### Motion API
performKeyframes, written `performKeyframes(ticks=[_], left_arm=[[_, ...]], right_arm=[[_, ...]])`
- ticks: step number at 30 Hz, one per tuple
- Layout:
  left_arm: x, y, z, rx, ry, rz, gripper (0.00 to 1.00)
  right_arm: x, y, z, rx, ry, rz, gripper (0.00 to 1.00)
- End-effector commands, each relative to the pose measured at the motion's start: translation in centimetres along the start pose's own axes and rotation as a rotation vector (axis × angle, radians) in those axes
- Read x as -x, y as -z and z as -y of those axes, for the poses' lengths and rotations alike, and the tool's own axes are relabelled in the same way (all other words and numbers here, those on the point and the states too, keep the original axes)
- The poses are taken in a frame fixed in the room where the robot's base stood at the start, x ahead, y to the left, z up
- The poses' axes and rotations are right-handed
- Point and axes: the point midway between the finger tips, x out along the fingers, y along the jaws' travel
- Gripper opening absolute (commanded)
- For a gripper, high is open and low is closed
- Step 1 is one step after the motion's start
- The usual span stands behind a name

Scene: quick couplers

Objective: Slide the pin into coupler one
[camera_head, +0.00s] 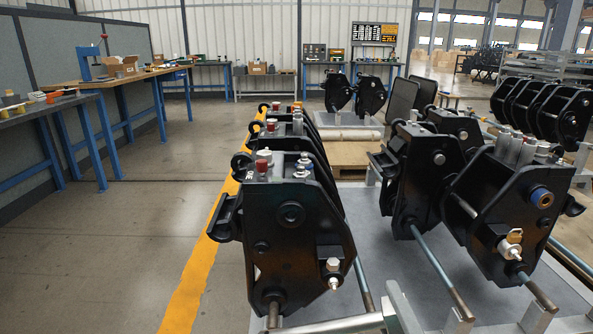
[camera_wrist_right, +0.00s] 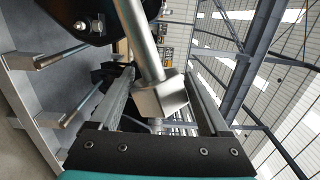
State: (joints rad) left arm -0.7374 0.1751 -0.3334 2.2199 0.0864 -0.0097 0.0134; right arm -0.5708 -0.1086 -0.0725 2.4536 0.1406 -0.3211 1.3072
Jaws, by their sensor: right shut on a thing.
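In the right wrist view my right gripper (camera_wrist_right: 160,85) is shut on the block-shaped end of a steel pin (camera_wrist_right: 148,45). The pin's rod runs up and out of that picture. A black coupler (camera_wrist_right: 80,18) shows at its upper left. In the head view, black quick couplers stand in a left group, with a front coupler (camera_head: 290,232), and in a right group, with another front coupler (camera_head: 515,205). I see no label that tells which is coupler one. I cannot make out either gripper clearly in the head view. The pin's far tip is hidden.
Steel rods with block ends (camera_head: 460,312) stick out below the couplers, close to the front. Two such rods show in the wrist view (camera_wrist_right: 62,55). More couplers (camera_head: 545,105) stand at the back right. Workbenches (camera_head: 125,78) line the left wall. The floor at left (camera_head: 110,240) is clear.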

Motion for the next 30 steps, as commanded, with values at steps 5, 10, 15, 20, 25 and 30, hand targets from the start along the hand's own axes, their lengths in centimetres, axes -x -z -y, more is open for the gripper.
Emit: performKeyframes(ticks=[5,10,15,20,25,30], left_arm=[[0.0,0.0,0.0,0.000,0.000,0.000,0.50],[0.0,0.0,0.0,0.000,0.000,0.000,0.50],[0.0,0.0,0.0,0.000,0.000,0.000,0.50],[0.0,0.0,0.0,0.000,0.000,0.000,0.50],[0.0,0.0,0.0,0.000,0.000,0.000,0.50],[-0.3,-2.2,0.8,-0.019,0.015,0.077,0.50]], right_arm=[[-2.9,-0.5,2.9,0.004,0.022,0.028,0.00],[-5.2,-0.4,5.2,0.010,0.019,0.032,0.00],[-7.1,0.0,7.6,0.012,0.015,0.016,0.00],[-8.3,0.6,9.8,0.009,0.014,-0.010,0.00],[-9.2,1.3,11.8,0.000,0.016,-0.042,0.00],[-8.9,1.0,12.3,0.001,0.002,-0.030,0.00]])
